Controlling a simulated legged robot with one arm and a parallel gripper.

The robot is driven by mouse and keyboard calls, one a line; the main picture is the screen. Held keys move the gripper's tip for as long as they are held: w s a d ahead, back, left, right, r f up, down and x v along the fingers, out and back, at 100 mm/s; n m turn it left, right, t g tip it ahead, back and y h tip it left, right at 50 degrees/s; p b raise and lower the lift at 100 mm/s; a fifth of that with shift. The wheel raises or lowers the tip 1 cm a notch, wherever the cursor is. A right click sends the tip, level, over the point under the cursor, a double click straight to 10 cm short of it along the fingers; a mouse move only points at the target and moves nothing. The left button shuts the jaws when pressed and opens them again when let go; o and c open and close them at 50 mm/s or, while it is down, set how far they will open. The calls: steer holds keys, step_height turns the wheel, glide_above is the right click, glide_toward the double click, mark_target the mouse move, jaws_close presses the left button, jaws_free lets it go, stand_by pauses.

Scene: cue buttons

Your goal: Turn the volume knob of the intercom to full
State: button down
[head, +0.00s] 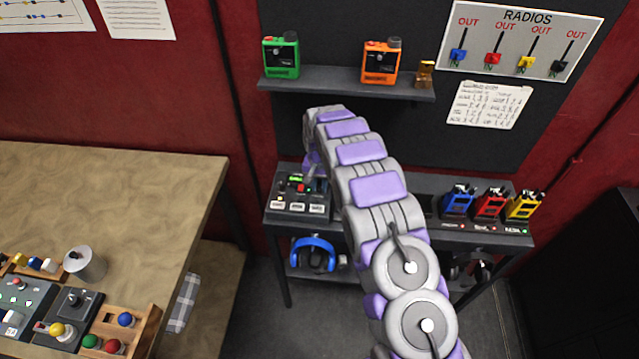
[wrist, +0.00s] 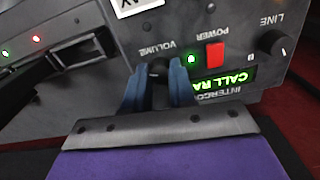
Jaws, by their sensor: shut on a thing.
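The intercom (wrist: 215,100) is a dark grey box that appears upside down in the wrist view. It has a red power switch (wrist: 214,54), a lit green light (wrist: 191,59) and a green display (wrist: 224,82). The black volume knob (wrist: 157,66) sits below its VOLUME label, between the two blue fingers of my gripper (wrist: 160,82), which are shut on it. The knob's pointer is hidden. In the head view the intercom (head: 298,203) stands at the left end of the dark stand, and my arm hides part of it and the gripper.
A black LINE knob (wrist: 272,43) is beside the display. Blue, red and yellow radios (head: 490,204) stand to the right on the same stand. A shelf (head: 345,84) above holds a green radio and an orange radio. A wooden table (head: 110,195) is at the left.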

mark_target(318, 187)
steer(key=shift+w+r+m, duration=0.1)
steer(key=shift+m, duration=0.8)
steer(key=shift+a, duration=0.1)
steer(key=c, duration=0.9)
jaws_free()
steer(key=shift+c, duration=0.2)
step_height(318, 187, up, 17)
steer(key=p, duration=0.1)
steer(key=shift+a, duration=0.1)
